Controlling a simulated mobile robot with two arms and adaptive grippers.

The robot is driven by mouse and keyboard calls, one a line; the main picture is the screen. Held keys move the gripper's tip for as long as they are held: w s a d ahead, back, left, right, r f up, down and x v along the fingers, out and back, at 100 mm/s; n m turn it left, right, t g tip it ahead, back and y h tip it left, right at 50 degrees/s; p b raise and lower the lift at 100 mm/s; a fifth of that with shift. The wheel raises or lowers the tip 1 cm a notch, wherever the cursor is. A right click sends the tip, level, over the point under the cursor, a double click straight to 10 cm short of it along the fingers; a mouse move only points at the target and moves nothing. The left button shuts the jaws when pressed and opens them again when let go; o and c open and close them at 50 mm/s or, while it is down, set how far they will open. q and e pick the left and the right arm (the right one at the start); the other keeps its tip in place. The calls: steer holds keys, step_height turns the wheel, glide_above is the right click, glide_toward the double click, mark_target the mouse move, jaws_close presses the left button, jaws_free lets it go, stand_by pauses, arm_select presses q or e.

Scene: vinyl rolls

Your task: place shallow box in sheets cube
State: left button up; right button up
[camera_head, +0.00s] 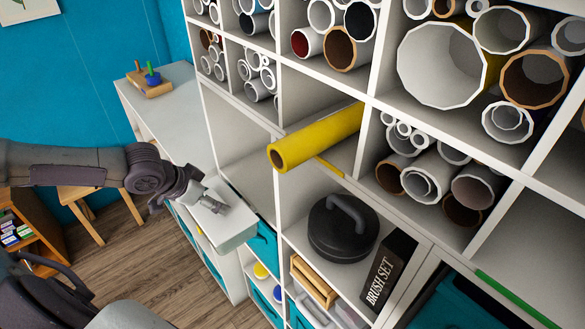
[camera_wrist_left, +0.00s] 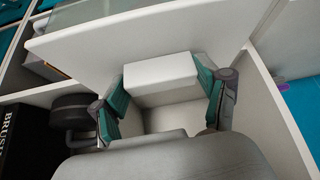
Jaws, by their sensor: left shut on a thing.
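The shallow box (camera_head: 232,232) is white and shows in the head view in front of the shelf unit, left of the black round object. My left gripper (camera_head: 215,205) is shut on it from above. In the left wrist view the white box (camera_wrist_left: 160,78) sits between the two green-padded fingers of my left gripper (camera_wrist_left: 160,100). No label marks the sheets cube, so I cannot tell which one it is. An empty cube (camera_head: 248,158) opens in the shelf behind and above the box. My right gripper is not in view.
A yellow roll (camera_head: 315,137) sticks out of a cube to the right. Upper cubes hold many rolls. A white counter (camera_head: 170,105) is at left.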

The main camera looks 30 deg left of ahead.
arm_select(q)
steer(key=shift+w+a+r, duration=0.2)
steer(key=shift+a+r, duration=0.1)
steer(key=shift+r, duration=0.1)
steer(key=shift+w+r, duration=0.15)
steer(key=shift+w, duration=0.05)
steer(key=w+d+p, duration=0.1)
steer(key=w, duration=0.4)
steer(key=w+d+p, duration=0.2)
steer(key=w, duration=0.4)
steer(key=w+d+p, duration=0.1)
steer(key=w+p, duration=0.1)
steer(key=w, duration=0.4)
steer(key=shift+d, duration=0.15)
steer(key=shift+f+p, duration=0.2)
steer(key=shift+p, duration=0.15)
steer(key=shift+f, duration=0.1)
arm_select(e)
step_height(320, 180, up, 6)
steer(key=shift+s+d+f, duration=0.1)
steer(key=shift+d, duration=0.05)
arm_select(q)
steer(key=shift+s, duration=0.1)
steer(key=shift+f, duration=0.1)
